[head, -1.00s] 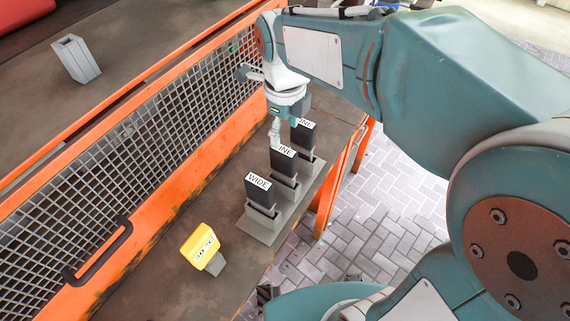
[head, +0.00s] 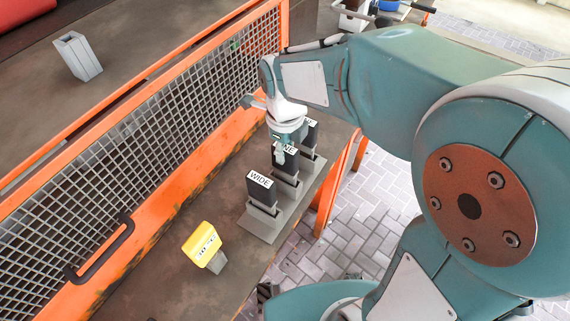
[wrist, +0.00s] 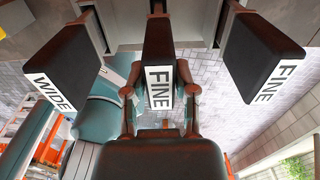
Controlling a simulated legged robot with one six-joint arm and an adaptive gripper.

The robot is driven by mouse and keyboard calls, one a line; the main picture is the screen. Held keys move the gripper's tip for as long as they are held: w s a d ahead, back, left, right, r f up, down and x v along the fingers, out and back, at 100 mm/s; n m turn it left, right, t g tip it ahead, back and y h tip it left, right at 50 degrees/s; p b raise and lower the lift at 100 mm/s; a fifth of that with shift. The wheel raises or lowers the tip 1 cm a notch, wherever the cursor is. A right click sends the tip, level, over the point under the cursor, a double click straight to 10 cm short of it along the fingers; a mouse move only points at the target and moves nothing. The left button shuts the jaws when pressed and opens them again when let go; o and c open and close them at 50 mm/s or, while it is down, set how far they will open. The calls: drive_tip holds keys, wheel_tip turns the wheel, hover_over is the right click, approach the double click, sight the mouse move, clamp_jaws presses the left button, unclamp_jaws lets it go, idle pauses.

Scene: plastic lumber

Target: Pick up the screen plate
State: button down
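Three dark upright plates with white labels stand in a row of grey holders (head: 262,226) on the bench. The near one reads WIDE (head: 262,190); it is at the left in the wrist view (wrist: 65,68). The middle plate (head: 287,170) reads FINE in the wrist view (wrist: 158,50). The far plate (head: 311,135) also reads FINE, at the right in the wrist view (wrist: 262,55). My gripper (head: 281,154) is at the top of the middle plate. In the wrist view its fingers (wrist: 158,78) are spread on either side of that plate, apparently with small gaps.
An orange mesh fence (head: 160,130) with a black handle runs along the left of the bench. A yellow-topped block (head: 203,244) stands in front of the holders. A grey open box (head: 77,57) is beyond the fence. The bench edge drops to paving at the right.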

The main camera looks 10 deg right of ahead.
idle(0.3)
wheel_tip(320, 180, up, 20)
idle(1.9)
idle(1.0)
